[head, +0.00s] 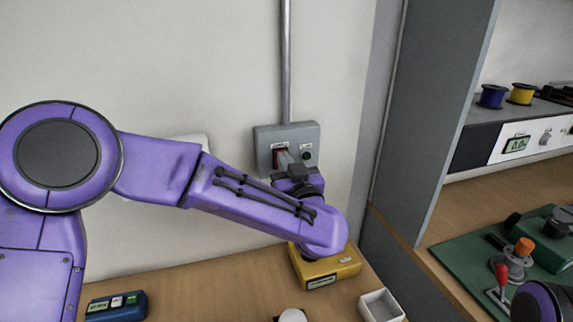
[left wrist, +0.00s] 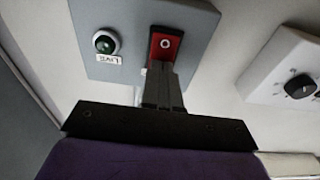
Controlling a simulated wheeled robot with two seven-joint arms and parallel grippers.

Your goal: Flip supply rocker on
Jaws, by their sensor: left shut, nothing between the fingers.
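The grey supply box (head: 262,148) is fixed to the wall with a conduit rising from it; it also fills the top of the left wrist view (left wrist: 205,45). Its red rocker (left wrist: 166,43) shows an "O" mark at the end clear of my fingers. A dark green lamp (left wrist: 105,42) labelled LIVE sits beside the rocker; it looks unlit, and shows in the head view (head: 306,156). My left gripper (left wrist: 158,72) is shut and empty, its tips at the rocker's other end, hiding it. Contact cannot be told for sure. My right gripper is out of view.
A yellow device (head: 322,268) and a white tray (head: 382,306) stand on the bench below. A blue device (head: 116,305) is at left. A grey partition (head: 430,110) stands to the right. A white panel with a black knob (left wrist: 290,80) is near the box.

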